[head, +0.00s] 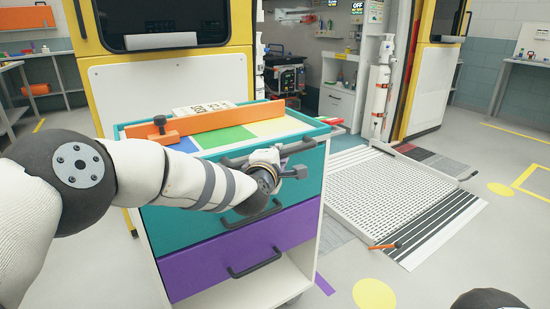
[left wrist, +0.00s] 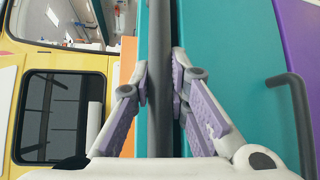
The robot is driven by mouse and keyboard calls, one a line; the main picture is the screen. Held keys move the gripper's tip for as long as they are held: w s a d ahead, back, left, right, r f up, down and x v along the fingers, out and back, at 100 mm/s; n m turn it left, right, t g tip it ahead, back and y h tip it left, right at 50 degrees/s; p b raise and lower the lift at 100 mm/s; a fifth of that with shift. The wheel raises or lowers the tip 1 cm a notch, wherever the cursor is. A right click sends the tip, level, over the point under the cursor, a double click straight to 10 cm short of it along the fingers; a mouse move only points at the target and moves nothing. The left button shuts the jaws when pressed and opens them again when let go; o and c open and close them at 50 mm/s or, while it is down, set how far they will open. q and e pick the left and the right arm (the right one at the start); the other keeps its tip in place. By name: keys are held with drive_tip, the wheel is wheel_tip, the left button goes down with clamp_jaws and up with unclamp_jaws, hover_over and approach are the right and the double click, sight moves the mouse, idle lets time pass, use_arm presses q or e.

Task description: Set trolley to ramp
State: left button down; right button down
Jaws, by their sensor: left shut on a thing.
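The trolley (head: 297,223) stands in front of the yellow vehicle, with teal drawers above a purple drawer and a white frame. Its dark push bar (head: 305,146) runs along the top front edge. My left gripper (head: 282,165) is at this bar. In the left wrist view the two purple-padded fingers (left wrist: 160,85) are shut on the dark bar (left wrist: 160,35), one on each side. The ramp (head: 390,188) slopes from the vehicle's open rear doorway to the floor, right of the trolley and apart from it. My right gripper is not in view.
An orange bar (head: 222,122) lies across the trolley top. A small orange-and-black item (head: 385,246) is at the ramp's lower left edge. A white cylinder (head: 379,92) stands by the doorway. Grey floor with yellow markings is open to the right. A bench (head: 530,64) is at the far right.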

use_arm(q)
drive_tip(key=shift+d+r, duration=0.1)
drive_tip(key=shift+r, duration=0.1)
drive_tip(key=c, duration=1.7)
unclamp_jaws()
drive_tip(key=shift+o, duration=0.8)
drive_tip(key=shift+w+d+f, duration=0.1)
drive_tip(key=shift+d, duration=0.05)
drive_tip(key=v, duration=1.2)
drive_tip(key=shift+f, duration=0.15)
